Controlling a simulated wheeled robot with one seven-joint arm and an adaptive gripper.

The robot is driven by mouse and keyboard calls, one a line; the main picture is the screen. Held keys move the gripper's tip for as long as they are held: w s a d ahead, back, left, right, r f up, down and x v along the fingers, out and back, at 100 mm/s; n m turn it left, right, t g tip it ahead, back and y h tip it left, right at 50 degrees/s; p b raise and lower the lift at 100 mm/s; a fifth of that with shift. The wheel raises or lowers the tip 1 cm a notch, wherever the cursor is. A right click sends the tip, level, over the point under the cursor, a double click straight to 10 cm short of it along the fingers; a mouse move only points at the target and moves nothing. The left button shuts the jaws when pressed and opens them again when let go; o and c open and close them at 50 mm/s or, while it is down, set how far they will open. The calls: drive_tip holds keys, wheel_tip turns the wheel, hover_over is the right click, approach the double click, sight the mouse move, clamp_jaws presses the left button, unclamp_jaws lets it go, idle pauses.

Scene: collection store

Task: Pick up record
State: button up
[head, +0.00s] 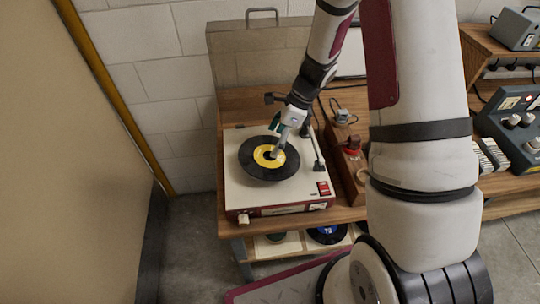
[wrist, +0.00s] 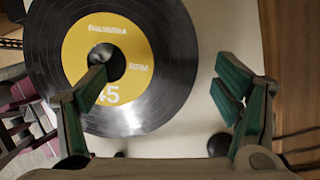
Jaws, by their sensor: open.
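The record (head: 258,171) is black with a yellow label and lies flat on the cream record player (head: 236,195) with red trim. In the wrist view the record (wrist: 165,60) fills the upper left, with a dark round centre on its label. My gripper (head: 277,150) is above the record's right part in the head view. In the wrist view my gripper (wrist: 165,88) is open, with green-padded fingers. The left finger overlaps the label and the right finger is over the cream deck beyond the record's edge. The fingers hold nothing. I cannot tell their height above the record.
The player's tonearm (head: 315,150) stands at the deck's right side. More records (head: 327,234) lie on the shelf below. A grey control box (head: 515,125) stands further right. A wall is behind.

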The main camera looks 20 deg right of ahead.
drive_tip(key=c, duration=1.4)
drive_tip(key=shift+o, duration=0.2)
